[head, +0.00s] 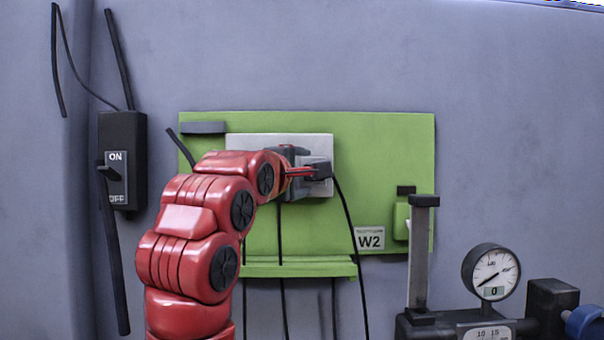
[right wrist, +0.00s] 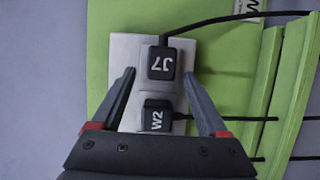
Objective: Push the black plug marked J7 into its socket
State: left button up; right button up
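The black plug marked J7 (right wrist: 161,64) sits at the pale socket plate (right wrist: 124,52) in the right wrist view, with its cable leading off to the right. I cannot tell how deep it sits. A second black plug marked W2 (right wrist: 157,118) is beside it, closer to my gripper's base. My right gripper (right wrist: 158,77) is open. Its fingertips lie on either side of J7, with gaps showing to both sides. In the head view my right gripper (head: 301,171) reaches the plate (head: 255,141) from the left and partly hides the plugs. My left gripper is not in view.
The plate is mounted on a green panel (head: 385,150) with a W2 label (head: 370,239) and a green ledge (head: 300,268) below. Several cables hang down. A black ON/OFF switch box (head: 117,160) is at left; a gauge (head: 491,272) on dark equipment stands lower right.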

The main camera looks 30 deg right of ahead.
jog(key=v, duration=1.7)
jog(key=shift+s+a+b, duration=0.15)
jog(key=shift+b, duration=0.3)
